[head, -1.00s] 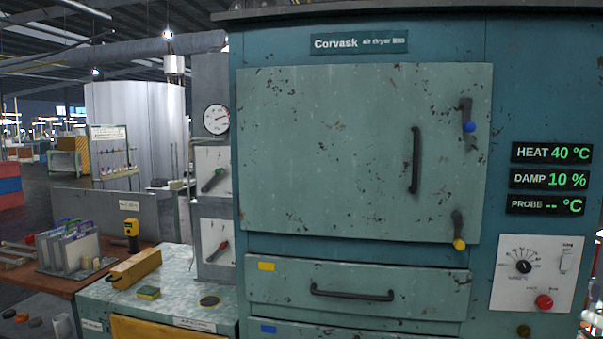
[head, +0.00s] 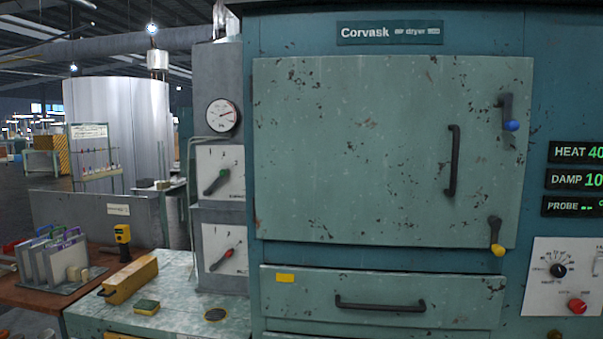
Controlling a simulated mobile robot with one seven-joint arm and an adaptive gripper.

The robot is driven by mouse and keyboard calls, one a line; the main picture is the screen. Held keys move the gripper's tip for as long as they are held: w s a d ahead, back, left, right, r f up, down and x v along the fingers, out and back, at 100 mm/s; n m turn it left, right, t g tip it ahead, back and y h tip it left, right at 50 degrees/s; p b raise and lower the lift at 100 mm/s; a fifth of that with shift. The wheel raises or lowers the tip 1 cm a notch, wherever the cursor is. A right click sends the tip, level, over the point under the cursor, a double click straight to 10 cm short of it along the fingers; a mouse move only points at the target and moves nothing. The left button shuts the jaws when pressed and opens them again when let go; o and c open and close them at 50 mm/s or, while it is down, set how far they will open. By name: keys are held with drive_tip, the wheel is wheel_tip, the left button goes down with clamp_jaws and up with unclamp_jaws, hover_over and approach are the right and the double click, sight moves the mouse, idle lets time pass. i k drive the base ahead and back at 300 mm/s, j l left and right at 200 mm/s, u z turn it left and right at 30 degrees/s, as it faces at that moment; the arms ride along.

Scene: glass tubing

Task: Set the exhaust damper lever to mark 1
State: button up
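Two small white lever plates are on the grey duct column left of the dryer. The upper plate (head: 232,161) has a dark lever with a green tip (head: 216,181), slanting from lower left to upper right. The lower plate (head: 235,258) has a dark lever with a red part (head: 222,260), slanting the same way. Marks on both plates are too small to read, so I cannot tell which is the exhaust damper lever or its setting. A round dial gauge (head: 222,115) is above them. My gripper is not in view.
The teal dryer has a big closed door (head: 360,150) with a blue-tipped latch (head: 509,115) and a yellow-tipped latch (head: 496,238). A bench (head: 180,287) below the levers holds a yellow-brown box (head: 131,279), a sponge (head: 146,307) and a dark disc (head: 216,315).

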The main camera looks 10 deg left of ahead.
sight(224, 172)
drive_tip(key=i+j+z, duration=0.1)
drive_tip(key=j, duration=0.5)
drive_tip(key=i+j, duration=0.15)
drive_tip(key=j, duration=0.4)
drive_tip(key=i+j+z, duration=0.15)
drive_tip(key=j, duration=0.45)
drive_tip(key=i+j, duration=0.1)
drive_tip(key=j, duration=0.5)
drive_tip(key=z, duration=0.05)
